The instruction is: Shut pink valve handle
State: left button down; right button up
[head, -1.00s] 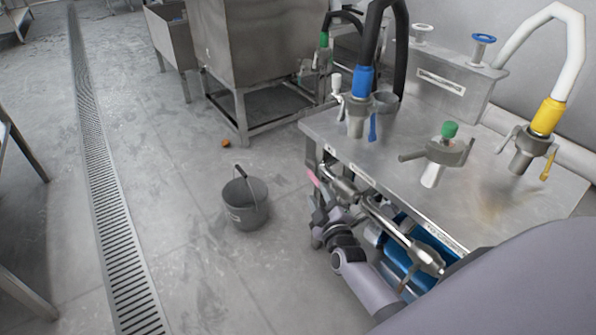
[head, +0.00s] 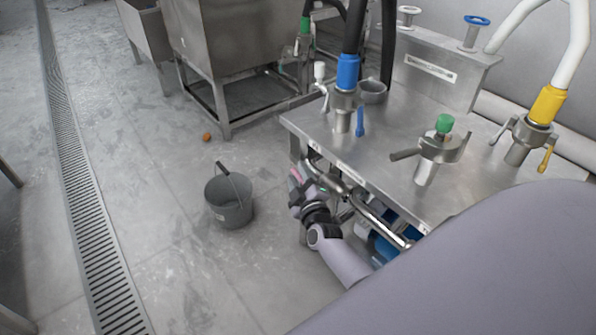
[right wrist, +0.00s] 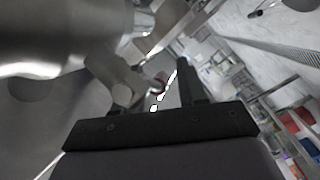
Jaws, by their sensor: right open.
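The pink valve handle (head: 295,173) shows as a small pink patch at the left end of the metal pipework, below the near left corner of the steel table. My right gripper (head: 302,184) is right at it in the head view and covers most of it. The right wrist view shows the gripper open (right wrist: 155,88), with a small reddish part (right wrist: 161,78) between the fingers. I cannot tell whether the fingers touch the handle. My left gripper is not in view.
The steel table (head: 385,155) carries a blue-collared hose fitting (head: 347,72), a green-knobbed valve (head: 444,124) and a yellow-collared hose fitting (head: 547,105). A grey bucket (head: 229,200) stands on the floor to the left. The floor between bucket and drain grate (head: 85,195) is clear.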

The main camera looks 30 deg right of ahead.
jog(key=shift+w, duration=0.3)
grip_shut()
